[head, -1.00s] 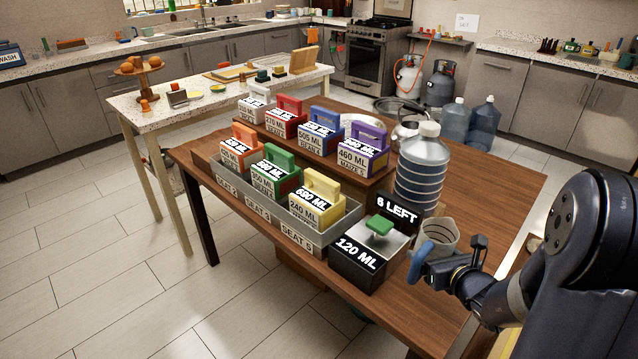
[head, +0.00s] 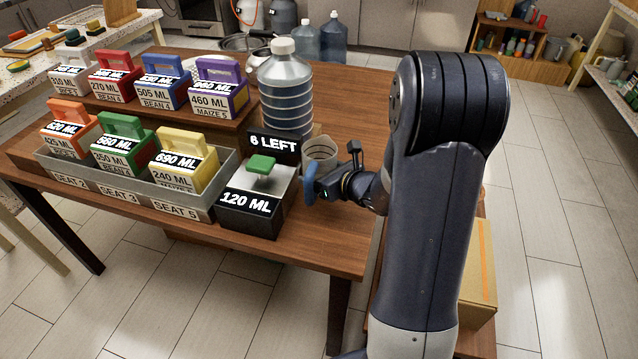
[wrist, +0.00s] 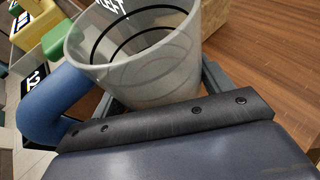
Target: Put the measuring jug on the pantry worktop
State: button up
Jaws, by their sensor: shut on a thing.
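The measuring jug (head: 320,153) is a clear, ringed cup with a blue handle (head: 309,184). It stands about upright at the right part of the brown wooden table (head: 350,110), beside the black 120 ML box. My gripper (head: 331,182) is shut on the jug from its near right side. In the wrist view the jug (wrist: 140,55) fills the upper middle, with its handle at the left. It looks empty. I cannot tell whether its base touches the table. I cannot tell which surface is the pantry worktop.
The 120 ML box (head: 250,205) with a green knob and a large ringed bottle (head: 285,90) stand close to the jug. Coloured labelled boxes (head: 188,160) fill a grey tray (head: 225,185). A cardboard box (head: 478,265) is beside my arm. Floor at right is clear.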

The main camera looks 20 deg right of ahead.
jog(key=shift+f, duration=1.65)
jog(key=shift+f+b, duration=0.25)
jog(key=shift+b, duration=0.25)
jog(key=o, duration=0.7)
jog(key=shift+r, duration=0.1)
jog(key=shift+o, duration=0.2)
jog(key=shift+r, duration=0.1)
